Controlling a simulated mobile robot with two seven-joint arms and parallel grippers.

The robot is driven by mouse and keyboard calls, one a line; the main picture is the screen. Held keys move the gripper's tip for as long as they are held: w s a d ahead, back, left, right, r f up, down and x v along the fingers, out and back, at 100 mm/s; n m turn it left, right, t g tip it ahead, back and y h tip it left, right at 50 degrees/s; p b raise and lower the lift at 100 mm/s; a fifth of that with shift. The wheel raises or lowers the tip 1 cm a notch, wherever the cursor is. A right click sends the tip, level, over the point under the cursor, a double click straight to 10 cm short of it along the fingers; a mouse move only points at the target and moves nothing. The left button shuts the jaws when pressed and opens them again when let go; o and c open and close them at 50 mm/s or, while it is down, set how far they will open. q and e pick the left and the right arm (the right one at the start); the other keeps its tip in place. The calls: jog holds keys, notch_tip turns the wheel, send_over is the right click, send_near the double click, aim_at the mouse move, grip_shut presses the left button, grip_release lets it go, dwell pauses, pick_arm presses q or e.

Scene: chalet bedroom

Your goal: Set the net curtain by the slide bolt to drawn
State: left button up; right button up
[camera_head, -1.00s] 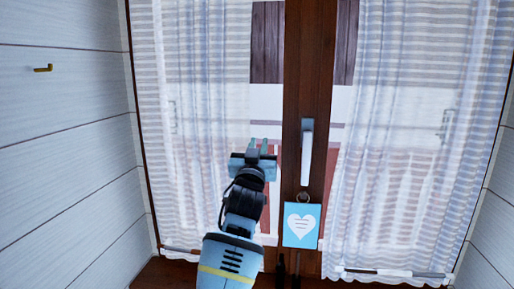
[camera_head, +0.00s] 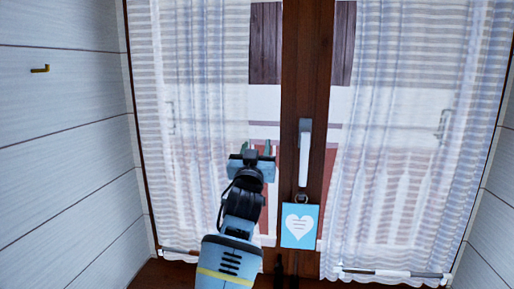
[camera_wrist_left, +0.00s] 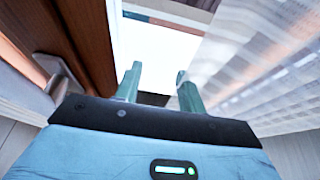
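Two white net curtains hang at the glass doors: a left one (camera_head: 190,120) and a right one (camera_head: 405,130), with bare glass between them on both sides of the wooden middle post (camera_head: 307,70). I cannot clearly make out a slide bolt. My left gripper (camera_head: 256,150) is raised before the bare glass, just right of the left curtain's inner edge. In the left wrist view its fingers (camera_wrist_left: 158,88) are apart with nothing between them. The net fabric (camera_wrist_left: 265,60) shows to their right there, apart from them. My right gripper is not in view.
A white door handle (camera_head: 304,155) is on the post, with a blue heart tag (camera_head: 300,226) hanging below. Dark fittings (camera_head: 279,265) are low on the post. Short rods show at the curtain bottoms.

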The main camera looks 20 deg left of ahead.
pick_arm(q)
jog(key=v, duration=0.7)
jog(key=shift+s, duration=0.35)
jog(key=shift+f, duration=0.1)
